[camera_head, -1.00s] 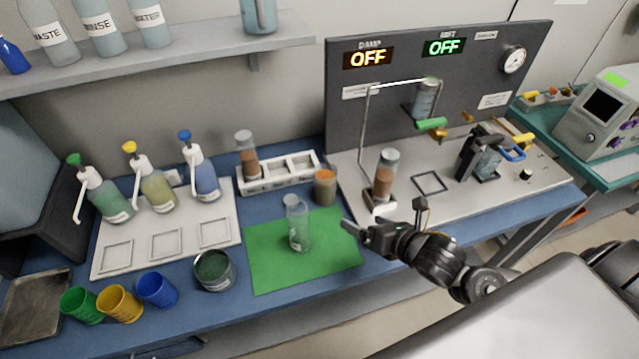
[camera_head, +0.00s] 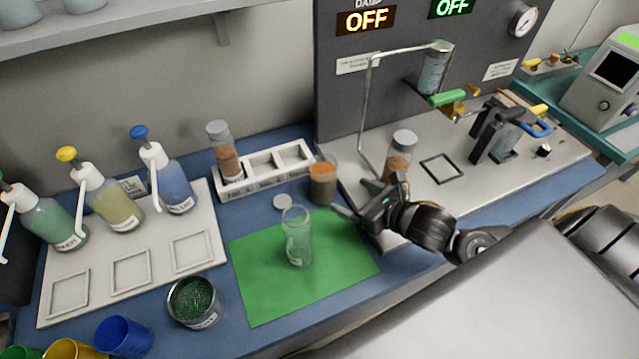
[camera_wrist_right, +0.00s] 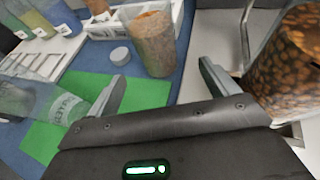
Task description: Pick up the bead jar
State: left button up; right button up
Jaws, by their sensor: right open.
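An open glass jar with orange-brown contents (camera_head: 322,182) stands upright behind the green mat; I take it as the bead jar. Another open jar with dark green grains (camera_head: 196,302) stands left of the mat. My right gripper (camera_head: 345,202) is open, just right of and in front of the orange-brown jar. In the right wrist view that jar (camera_wrist_right: 152,45) shows ahead between the open fingers (camera_wrist_right: 160,86), apart from them. My left gripper is not in view.
A clear empty bottle (camera_head: 297,240) stands on the green mat (camera_head: 265,295), its cap (camera_head: 283,202) behind it. A capped brown-filled bottle (camera_head: 400,150) stands close behind my right gripper. A white rack (camera_head: 262,182) is left of the orange-brown jar.

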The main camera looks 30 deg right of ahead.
aim_at(333, 188)
jog(key=shift+w, duration=0.15)
jog(key=p+x, duration=0.1)
jog(key=x, duration=0.4)
jog(key=shift+w+a+f, duration=0.1)
jog(key=shift+w+a, duration=0.05)
jog(key=shift+a, duration=0.05)
jog(key=x, duration=0.1)
jog(key=p+x, duration=0.1)
jog(key=x, duration=0.1)
jog(key=p+x, duration=0.1)
jog(key=shift+w+a, duration=0.25)
jog(key=shift+w, duration=0.05)
jog(key=shift+w+a, duration=0.1)
jog(key=shift+w, duration=0.15)
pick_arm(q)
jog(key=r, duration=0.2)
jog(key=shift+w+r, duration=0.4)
pick_arm(e)
jog(key=c, duration=1.3)
